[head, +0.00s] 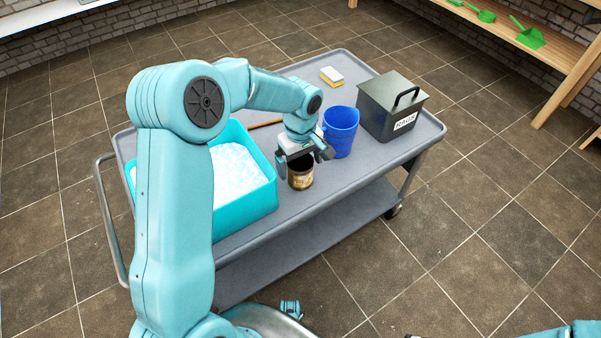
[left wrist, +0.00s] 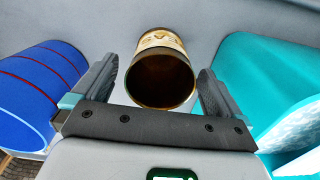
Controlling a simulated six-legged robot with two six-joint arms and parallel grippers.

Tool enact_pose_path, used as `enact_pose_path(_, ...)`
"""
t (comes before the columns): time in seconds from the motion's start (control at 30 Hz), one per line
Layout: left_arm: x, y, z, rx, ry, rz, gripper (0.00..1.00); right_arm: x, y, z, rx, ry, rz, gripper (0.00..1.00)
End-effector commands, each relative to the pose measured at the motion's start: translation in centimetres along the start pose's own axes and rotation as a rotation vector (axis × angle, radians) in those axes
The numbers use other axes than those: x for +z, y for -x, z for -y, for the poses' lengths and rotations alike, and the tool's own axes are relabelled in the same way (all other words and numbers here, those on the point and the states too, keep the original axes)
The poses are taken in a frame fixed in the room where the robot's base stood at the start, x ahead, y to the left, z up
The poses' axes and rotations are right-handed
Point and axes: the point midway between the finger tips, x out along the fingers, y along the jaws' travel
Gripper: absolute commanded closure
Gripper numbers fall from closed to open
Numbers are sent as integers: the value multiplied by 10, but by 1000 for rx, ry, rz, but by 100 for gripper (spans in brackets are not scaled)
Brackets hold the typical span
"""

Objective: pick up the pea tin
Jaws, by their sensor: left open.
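The pea tin (head: 301,178) stands on the grey cart, brownish with a pale label and a dark, open-looking top. In the left wrist view the tin (left wrist: 162,40) shows its dark mouth towards the camera. My left gripper (head: 304,158) is open just above the tin, pointing down. In the left wrist view the two fingers of my left gripper (left wrist: 158,82) lie on either side of the tin, with gaps visible on both sides. I cannot tell how far the fingertips reach down beside it.
A blue cup (head: 341,133) stands close beside the gripper. A teal basin (head: 258,200) with white contents is on its other side. A black lidded box (head: 392,108) and a sponge (head: 331,76) are farther back on the cart (head: 335,190).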

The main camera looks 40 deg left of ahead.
Motion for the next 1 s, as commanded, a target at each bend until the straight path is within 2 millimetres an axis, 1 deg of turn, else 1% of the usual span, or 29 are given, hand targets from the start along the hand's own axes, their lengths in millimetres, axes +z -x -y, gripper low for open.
enact_pose_path(0.03,0,-12,1,-3,1,2,0,0,-5,-2,0,0,0,54)
enact_pose_path(0.1,0,-24,2,-4,2,2,0,0,-8,-3,0,0,0,54)
enact_pose_path(0.2,-2,-36,0,-2,1,1,0,0,-10,-4,0,0,0,54)
enact_pose_path(0.43,-3,-38,-1,-1,1,0,0,0,-9,-3,0,0,0,54)
enact_pose_path(0.47,-2,-38,-1,-1,1,0,10,0,-9,-3,0,0,0,54)
enact_pose_path(0.5,-2,-38,-1,-1,1,0,23,0,-9,-3,0,0,0,54)
enact_pose_path(0.57,-2,-38,-1,-1,1,0,42,0,-9,-3,0,0,0,54)
enact_pose_path(0.6,-2,-38,-1,-1,1,0,55,0,-9,-3,0,0,0,54)
enact_pose_path(0.87,-2,-37,-1,-1,1,1,55,0,-9,-3,0,0,0,54)
enact_pose_path(0.97,-3,-30,-2,1,1,-1,55,0,-7,-3,0,0,0,54)
enact_pose_path(1.0,-3,-24,-2,2,1,-2,55,0,-6,-2,0,0,0,54)
